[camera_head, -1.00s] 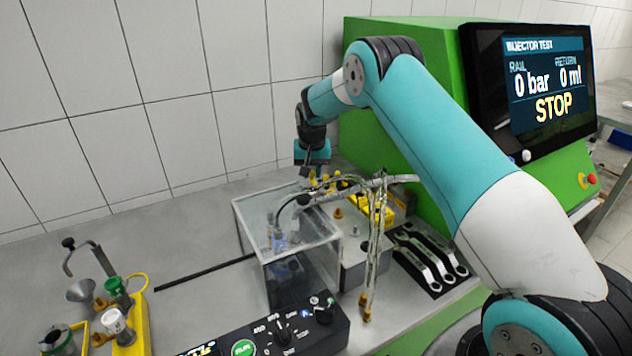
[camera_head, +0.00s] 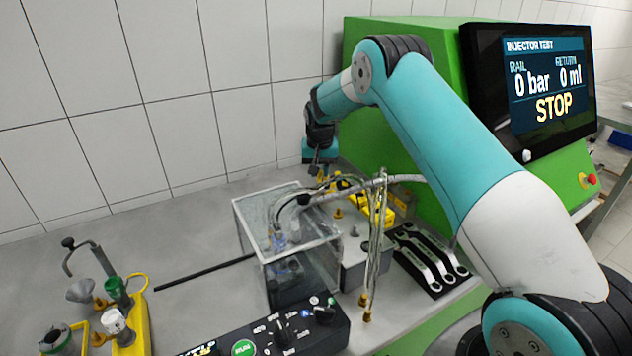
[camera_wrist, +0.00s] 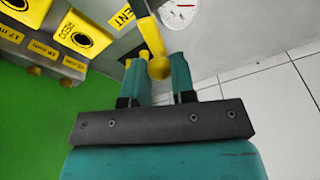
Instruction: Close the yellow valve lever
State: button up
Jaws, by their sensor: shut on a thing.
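The yellow valve lever (camera_wrist: 152,40) shows in the wrist view as a yellow bar with a round knob at its near end. My gripper (camera_wrist: 157,75) has its two teal fingers on either side of this knob and is shut on it. In the head view my gripper (camera_head: 319,172) points down behind the clear box, near the back wall. Small yellow parts show beside the fingertips there, but the lever cannot be clearly made out. The valve body under the lever is hidden.
A clear box (camera_head: 254,232) stands in front of my gripper, with hoses (camera_head: 377,215) to its right. The green test machine (camera_head: 405,110) is close on the right. Wrenches (camera_head: 432,260) lie on a black mat. A round gauge (camera_wrist: 180,12) and yellow labelled blocks (camera_wrist: 84,34) are near the lever.

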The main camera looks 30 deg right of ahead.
jog(key=shift+s+d, duration=0.4)
jog(key=shift+d, duration=0.4)
jog(key=shift+s+d, duration=0.55)
jog(key=shift+s, duration=0.05)
jog(key=shift+s+d, duration=0.5)
jog(key=shift+s, duration=0.4)
